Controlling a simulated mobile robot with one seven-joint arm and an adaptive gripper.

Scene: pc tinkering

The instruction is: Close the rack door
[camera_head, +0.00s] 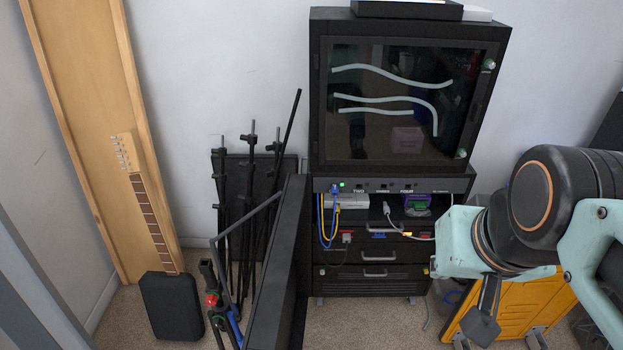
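The rack (465,187) is a black cabinet against the wall, with a dark glazed upper part and an open lower bay. A black panel, seemingly the rack door (272,270), stands swung out toward me at the lower left side. Cables, small devices and drawers show in the bay. My arm reaches in from the right. A dark tapered part, seemingly of my gripper (484,322), hangs below the pale teal link, right of the rack and apart from the door. Whether its fingers are open or shut is not clear.
Blue and yellow cables (328,222) hang at the bay's left. Black stands (248,200) lean behind the door panel. A guitar neck (150,210) and black case (171,305) are farther left. An orange panel (520,310) stands behind my arm. Carpet before the rack is clear.

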